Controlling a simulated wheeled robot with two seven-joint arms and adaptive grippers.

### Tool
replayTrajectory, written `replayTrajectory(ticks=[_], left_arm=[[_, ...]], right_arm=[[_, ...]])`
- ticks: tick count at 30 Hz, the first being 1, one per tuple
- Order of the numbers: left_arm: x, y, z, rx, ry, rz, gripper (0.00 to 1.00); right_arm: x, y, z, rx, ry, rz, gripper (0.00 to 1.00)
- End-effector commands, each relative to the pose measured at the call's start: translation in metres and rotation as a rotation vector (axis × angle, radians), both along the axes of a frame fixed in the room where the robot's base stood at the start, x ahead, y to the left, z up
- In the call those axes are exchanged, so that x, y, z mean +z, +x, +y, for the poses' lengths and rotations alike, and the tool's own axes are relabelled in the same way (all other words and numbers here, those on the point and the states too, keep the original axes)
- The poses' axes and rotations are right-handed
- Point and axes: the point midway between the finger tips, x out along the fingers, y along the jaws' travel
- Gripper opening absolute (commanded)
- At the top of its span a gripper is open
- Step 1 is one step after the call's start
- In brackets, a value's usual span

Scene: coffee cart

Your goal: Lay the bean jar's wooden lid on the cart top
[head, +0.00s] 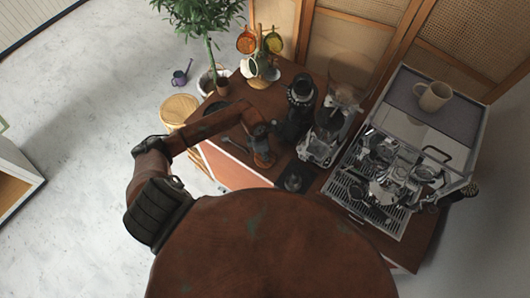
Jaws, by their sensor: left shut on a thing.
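My left arm comes in from the left and reaches over the wooden cart top (222,168). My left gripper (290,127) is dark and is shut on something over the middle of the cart. What it holds is small and mostly hidden, and I cannot make out the wooden lid clearly. A dark, round-topped vessel (301,88), perhaps the bean jar, stands just beyond the gripper. I cannot tell whether the two touch. My right gripper is not in view.
A grinder (327,134) stands right of the gripper, beside the espresso machine (410,112) with a beige mug (434,96) on top. A mug tree (259,62) stands at the back left. A small dark metal item (293,181) sits nearer me. Bare cart top shows at left.

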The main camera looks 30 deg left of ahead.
Motion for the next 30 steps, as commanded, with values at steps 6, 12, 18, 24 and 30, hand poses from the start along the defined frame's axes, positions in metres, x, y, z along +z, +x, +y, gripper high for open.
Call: replayTrajectory(ticks=[6, 12, 18, 24, 30], left_arm=[[-0.0008, 0.0003, 0.0001, 0.0, 0.0, -0.001, 0.0], [-0.0034, 0.0001, -0.0001, 0.0, 0.001, -0.001, 0.2], [-0.0035, -0.0001, 0.0, 0.0, 0.0, 0.0, 0.33], [-0.0035, -0.0003, 0.0, 0.0, 0.001, 0.001, 0.33], [0.0034, 0.0006, 0.001, 0.0, 0.001, -0.001, 0.33]], right_arm=[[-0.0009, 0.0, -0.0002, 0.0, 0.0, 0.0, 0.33], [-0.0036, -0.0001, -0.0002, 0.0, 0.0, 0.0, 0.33], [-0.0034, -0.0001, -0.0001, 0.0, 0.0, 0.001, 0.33], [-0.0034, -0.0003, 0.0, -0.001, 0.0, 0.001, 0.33], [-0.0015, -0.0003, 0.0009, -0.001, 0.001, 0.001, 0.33]])
